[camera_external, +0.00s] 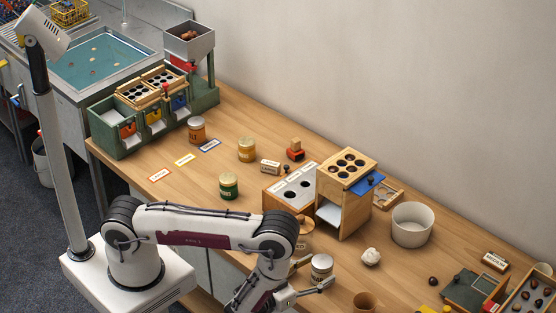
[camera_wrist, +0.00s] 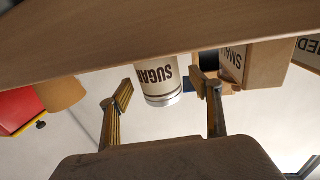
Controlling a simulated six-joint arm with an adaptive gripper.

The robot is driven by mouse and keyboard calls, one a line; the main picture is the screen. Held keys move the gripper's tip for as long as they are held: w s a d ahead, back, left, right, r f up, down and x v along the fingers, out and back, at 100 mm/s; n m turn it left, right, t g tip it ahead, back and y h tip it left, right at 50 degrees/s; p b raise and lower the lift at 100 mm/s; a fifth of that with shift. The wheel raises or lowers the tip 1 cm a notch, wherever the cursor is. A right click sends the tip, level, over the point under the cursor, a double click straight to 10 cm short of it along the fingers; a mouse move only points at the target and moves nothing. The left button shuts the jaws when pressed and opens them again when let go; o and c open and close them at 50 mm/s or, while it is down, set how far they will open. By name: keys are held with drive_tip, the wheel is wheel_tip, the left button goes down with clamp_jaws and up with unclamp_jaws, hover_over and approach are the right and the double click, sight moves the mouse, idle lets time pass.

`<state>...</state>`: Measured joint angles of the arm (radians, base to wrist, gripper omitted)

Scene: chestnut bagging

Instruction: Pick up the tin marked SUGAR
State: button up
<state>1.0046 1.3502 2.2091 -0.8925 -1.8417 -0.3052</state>
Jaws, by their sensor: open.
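The tin marked SUGAR (camera_wrist: 163,88) is a pale cylinder with dark lettering, upside down in the wrist view. It stands between the two fingers of my gripper (camera_wrist: 160,92), with a narrow gap on each side. In the external view the tin (camera_external: 321,263) stands upright on the table near the front edge. My gripper (camera_external: 313,276) is low beside it, with its fingers open on either side of the tin. The lettering is too small to read in the external view, and the arm hides part of the gripper.
Green (camera_external: 229,185), mustard (camera_external: 247,150) and orange (camera_external: 196,130) tins stand further left.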

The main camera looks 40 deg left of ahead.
drive_tip(key=shift+w+d, duration=0.15)
drive_tip(key=shift+w, duration=0.9)
drive_tip(key=shift+c, duration=0.3)
drive_tip(key=c, duration=1.4)
drive_tip(key=shift+r, duration=0.2)
drive_tip(key=shift+r, duration=4.8)
